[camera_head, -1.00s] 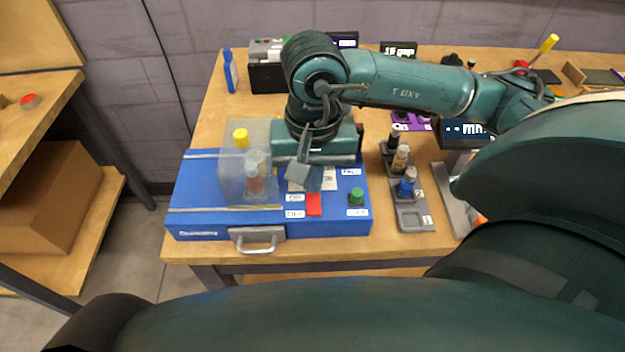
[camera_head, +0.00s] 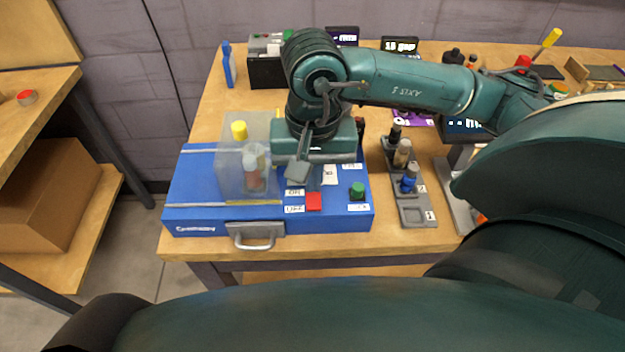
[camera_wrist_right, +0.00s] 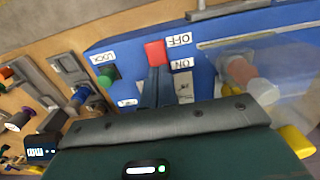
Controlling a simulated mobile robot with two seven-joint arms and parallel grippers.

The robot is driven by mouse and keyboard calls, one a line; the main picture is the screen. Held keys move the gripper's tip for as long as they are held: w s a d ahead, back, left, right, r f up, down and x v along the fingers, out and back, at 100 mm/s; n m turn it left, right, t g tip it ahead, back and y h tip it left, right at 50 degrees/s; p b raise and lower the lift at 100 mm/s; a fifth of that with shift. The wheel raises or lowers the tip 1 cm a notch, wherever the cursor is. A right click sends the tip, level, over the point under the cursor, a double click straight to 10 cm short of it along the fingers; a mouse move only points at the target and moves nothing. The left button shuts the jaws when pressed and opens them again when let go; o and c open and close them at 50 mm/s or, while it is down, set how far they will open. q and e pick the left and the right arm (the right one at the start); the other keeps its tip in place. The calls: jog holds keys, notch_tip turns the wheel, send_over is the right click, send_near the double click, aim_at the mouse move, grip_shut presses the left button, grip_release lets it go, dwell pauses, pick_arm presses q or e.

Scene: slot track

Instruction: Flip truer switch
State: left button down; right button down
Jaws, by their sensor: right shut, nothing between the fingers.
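The red switch (camera_head: 314,201) sits on the front of the blue case (camera_head: 215,215), between ON and OFF labels at its left and a green knob (camera_head: 357,190) at its right. It also shows in the right wrist view (camera_wrist_right: 155,53). My right gripper (camera_head: 314,182) is over the case just behind the switch, pointing down. In the right wrist view its dark fingers (camera_wrist_right: 156,80) are shut and empty, with their tips close to the red switch. I cannot tell whether they touch it. My left gripper is not in view.
A clear box (camera_head: 232,180) with bottle-like things stands on the case's left half, close to my right gripper. A grey rack (camera_head: 416,212) with several small bottles lies right of the case. A metal handle (camera_head: 256,240) is on the case's front.

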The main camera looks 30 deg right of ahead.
jog(key=shift+f, duration=0.25)
jog(key=shift+r, duration=0.1)
jog(key=shift+r+p, duration=1.55)
jog(key=shift+r, duration=1.95)
